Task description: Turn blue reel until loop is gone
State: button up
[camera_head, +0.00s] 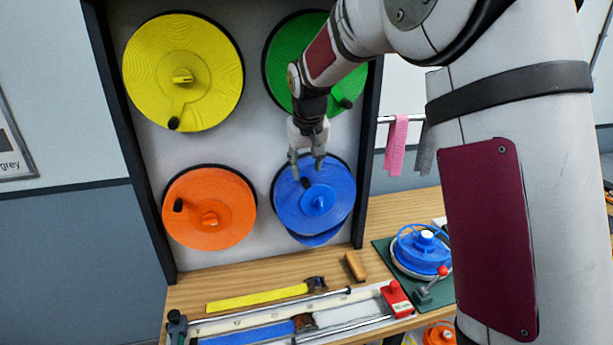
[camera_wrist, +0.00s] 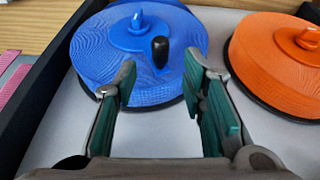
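The blue reel (camera_head: 325,222) is mounted at the lower right of the wall panel, with a raised blue hub and a black crank knob (camera_head: 306,183). A blue loop of strap (camera_head: 318,239) hangs below the reel's lower edge in the head view. In the wrist view the blue reel (camera_wrist: 100,55) fills the upper left, and its black knob (camera_wrist: 160,50) stands just beyond my fingertips. My gripper (camera_head: 308,172) is in front of the reel's upper edge. Its green-padded fingers (camera_wrist: 160,82) are apart with nothing between them.
Orange (camera_head: 197,230), yellow (camera_head: 165,95) and green (camera_head: 284,75) reels share the framed panel. The wooden bench (camera_head: 245,277) below holds strap pieces, a wooden block (camera_head: 355,266) and a blue winder (camera_head: 424,250) on a green mat. Pink strap (camera_head: 395,145) hangs right of the panel.

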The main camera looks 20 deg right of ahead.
aim_at(306, 180)
jog(key=shift+p+x, duration=0.3)
jog(key=shift+x, duration=2.25)
jog(key=shift+c, duration=0.3)
grip_shut()
